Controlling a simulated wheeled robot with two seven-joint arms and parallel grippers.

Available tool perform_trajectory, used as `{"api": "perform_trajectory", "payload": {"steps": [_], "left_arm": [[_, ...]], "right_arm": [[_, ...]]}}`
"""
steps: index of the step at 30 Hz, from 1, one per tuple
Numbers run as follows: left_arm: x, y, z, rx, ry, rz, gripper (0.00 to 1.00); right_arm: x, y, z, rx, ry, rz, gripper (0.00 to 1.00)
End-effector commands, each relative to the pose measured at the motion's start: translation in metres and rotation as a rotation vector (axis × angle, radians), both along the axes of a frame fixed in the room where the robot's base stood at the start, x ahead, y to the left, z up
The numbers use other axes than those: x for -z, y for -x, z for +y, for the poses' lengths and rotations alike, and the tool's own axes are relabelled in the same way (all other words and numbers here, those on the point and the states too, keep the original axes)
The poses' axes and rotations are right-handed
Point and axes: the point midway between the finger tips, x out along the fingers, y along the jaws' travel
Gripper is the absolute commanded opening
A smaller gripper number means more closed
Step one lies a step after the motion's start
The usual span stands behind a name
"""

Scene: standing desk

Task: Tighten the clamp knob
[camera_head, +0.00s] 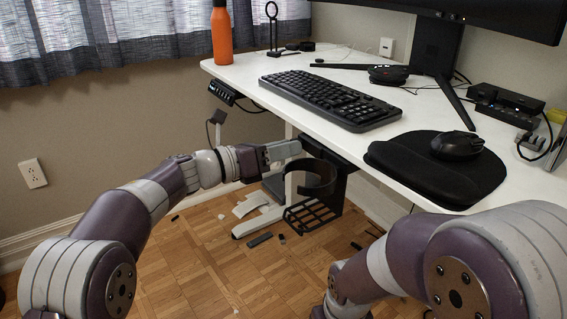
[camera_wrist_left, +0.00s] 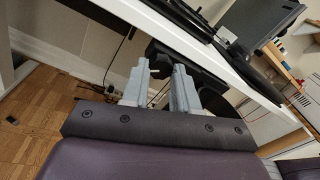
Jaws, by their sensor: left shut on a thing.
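A black cup holder with a ring and a slatted basket (camera_head: 314,210) hangs under the front edge of the white desk (camera_head: 240,72). Its dark clamp (camera_head: 335,155) sits at the desk's underside. My left gripper (camera_head: 290,149) reaches in from the left, just under the desk edge, with its grey fingers at the clamp. In the left wrist view the left gripper (camera_wrist_left: 161,74) has its two fingers around a dark part in front of the black clamp body (camera_wrist_left: 190,60). The knob is mostly hidden by the fingers. My right arm comes in at the lower right, its gripper out of frame.
On the desk are a keyboard (camera_head: 330,98), a mouse (camera_head: 457,146) on a black mat (camera_head: 430,178), an orange bottle (camera_head: 221,35) and a monitor stand (camera_head: 434,48). A control panel (camera_head: 222,92) hangs under the desk's left edge. Small scraps lie on the wooden floor (camera_head: 215,250).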

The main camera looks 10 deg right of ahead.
Motion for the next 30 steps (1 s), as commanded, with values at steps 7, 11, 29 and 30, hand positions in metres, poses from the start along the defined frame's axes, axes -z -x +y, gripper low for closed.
{"api": "perform_trajectory", "payload": {"steps": [7, 11, 29, 30], "left_arm": [[0.005, 0.0, 0.0, 0.0, -0.046, -0.118, 0.0], [0.003, 0.0, 0.0, 0.0, -0.061, -0.158, 0.0], [0.001, 0.0, 0.0, 0.0, -0.071, -0.189, 0.0], [0.001, 0.0, 0.0, 0.0, -0.071, -0.189, 0.38]], "right_arm": [[0.021, 0.0, 0.0, 0.0, 0.0, 0.0, 0.43], [0.025, 0.0, 0.0, 0.0, 0.0, 0.0, 0.43], [0.027, 0.0, 0.0, 0.0, 0.0, 0.0, 0.43], [0.027, 0.0, 0.0, 0.0, 0.0, 0.0, 0.43]]}}
